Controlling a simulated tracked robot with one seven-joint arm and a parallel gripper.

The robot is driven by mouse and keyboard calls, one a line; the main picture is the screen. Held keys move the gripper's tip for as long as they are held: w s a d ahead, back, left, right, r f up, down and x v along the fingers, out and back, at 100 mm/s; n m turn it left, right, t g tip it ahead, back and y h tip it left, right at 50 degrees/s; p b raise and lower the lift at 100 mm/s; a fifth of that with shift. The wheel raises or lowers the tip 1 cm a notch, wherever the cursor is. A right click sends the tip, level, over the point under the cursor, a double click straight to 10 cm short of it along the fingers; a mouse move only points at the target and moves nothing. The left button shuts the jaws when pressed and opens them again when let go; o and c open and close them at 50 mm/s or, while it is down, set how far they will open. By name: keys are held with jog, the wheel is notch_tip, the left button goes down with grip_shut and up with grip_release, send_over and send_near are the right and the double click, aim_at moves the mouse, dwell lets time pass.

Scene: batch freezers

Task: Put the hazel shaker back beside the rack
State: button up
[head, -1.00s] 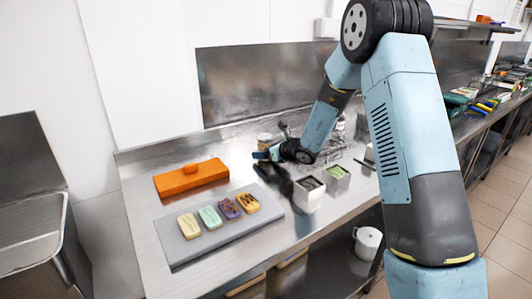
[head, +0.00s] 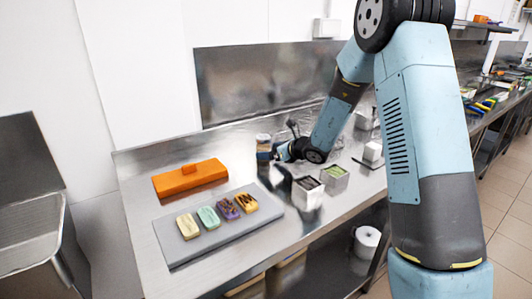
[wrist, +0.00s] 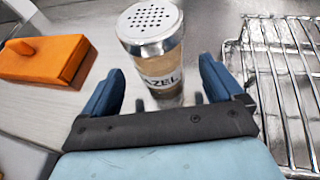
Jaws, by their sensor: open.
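The hazel shaker (wrist: 158,58) is a clear jar with a perforated metal lid and a label reading "ZEL". It stands upright on the steel counter. In the head view the shaker (head: 263,139) shows at the back of the counter, partly hidden by my gripper (head: 270,153). In the wrist view my gripper (wrist: 165,85) is open, with its blue fingers on either side of the shaker's near side. The wire rack (wrist: 285,80) lies on the counter to the right of the shaker.
An orange lidded box (head: 190,178) sits left of my gripper. A grey board (head: 180,252) with several coloured bars lies in front. Two metal tubs, one dark-filled (head: 308,195) and one green-filled (head: 334,179), stand to the right. A steel wall panel is behind.

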jog(key=v, duration=0.7)
jog(key=shift+s+d+r, duration=0.15)
jog(key=shift+s+d, duration=0.05)
jog(key=s+r+n+g+h, duration=0.1)
jog(key=s+r+n+g, duration=0.1)
jog(key=s+r+n, duration=0.65)
jog(key=s+r+n+g, duration=0.3)
jog(key=s+r+n, duration=0.25)
jog(key=s, duration=0.55)
jog(key=s+d+r+n+t+h, duration=0.1)
jog(key=s+d+n+h, duration=0.3)
jog(key=s+d+n, duration=0.2)
jog(key=s+d+r+n+h, duration=0.2)
jog(key=s+d+n+h, duration=0.3)
jog(key=s+d, duration=0.5)
jog(key=s+n, duration=0.1)
jog(key=s, duration=0.1)
jog(key=shift+s+d+r+t, duration=0.25)
jog(key=shift+s+d+t, duration=0.05)
jog(key=shift+t, duration=0.1)
